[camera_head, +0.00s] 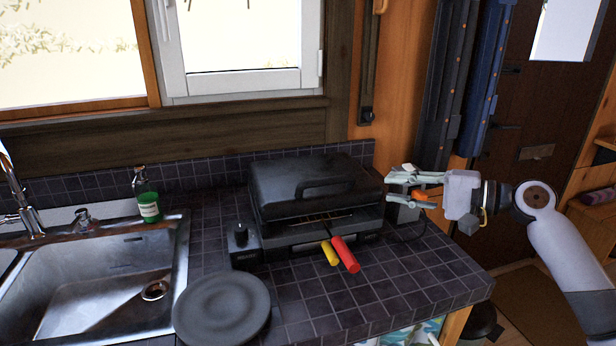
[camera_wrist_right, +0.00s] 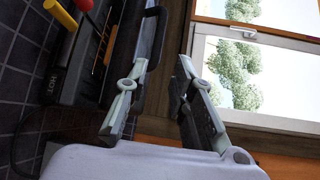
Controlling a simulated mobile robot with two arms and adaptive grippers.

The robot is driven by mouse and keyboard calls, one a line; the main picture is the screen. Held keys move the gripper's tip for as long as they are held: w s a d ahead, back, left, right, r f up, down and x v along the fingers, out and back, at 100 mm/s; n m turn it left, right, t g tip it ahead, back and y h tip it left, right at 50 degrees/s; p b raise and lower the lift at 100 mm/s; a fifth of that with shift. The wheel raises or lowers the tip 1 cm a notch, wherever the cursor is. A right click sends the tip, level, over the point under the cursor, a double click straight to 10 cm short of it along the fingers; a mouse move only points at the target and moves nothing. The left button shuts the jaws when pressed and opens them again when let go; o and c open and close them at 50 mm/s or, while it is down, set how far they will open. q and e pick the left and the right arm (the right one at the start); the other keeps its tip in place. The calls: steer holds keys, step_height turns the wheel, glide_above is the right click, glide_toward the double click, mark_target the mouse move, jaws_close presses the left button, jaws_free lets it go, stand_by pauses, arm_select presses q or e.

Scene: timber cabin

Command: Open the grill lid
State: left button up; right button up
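The black grill (camera_head: 315,205) stands on the tiled counter, right of the sink. Its lid (camera_head: 300,178) has a bar handle (camera_head: 325,187) on the front. A narrow gap shows between lid and base, with thin skewers or bars in it. My right gripper (camera_head: 389,187) is at the grill's right side, by the lid's right edge, fingers apart. In the right wrist view the open fingers (camera_wrist_right: 162,68) point toward the lid edge and handle (camera_wrist_right: 151,22), with nothing clearly held. Whether a finger touches the lid cannot be told. My left gripper is not in view.
A dark plate (camera_head: 222,308) lies front left. A green bottle (camera_head: 147,196) stands behind the sink (camera_head: 95,290). The front right counter is clear.

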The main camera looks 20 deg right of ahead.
mark_target(334, 182)
steer(key=p+x, duration=0.3)
steer(key=x, duration=0.8)
steer(key=shift+r, duration=0.1)
steer(key=x, duration=0.3)
steer(key=shift+w+a+p, duration=0.15)
steer(key=shift+a+p, duration=0.2)
steer(key=shift+p, duration=0.05)
steer(key=shift+w+a+f, duration=0.2)
steer(key=shift+f, duration=0.05)
steer(key=shift+a, duration=0.1)
steer(key=c, duration=0.5)
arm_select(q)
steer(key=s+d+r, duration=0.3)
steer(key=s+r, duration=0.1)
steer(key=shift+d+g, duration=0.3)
arm_select(e)
steer(key=shift+f, duration=0.1)
jaws_close()
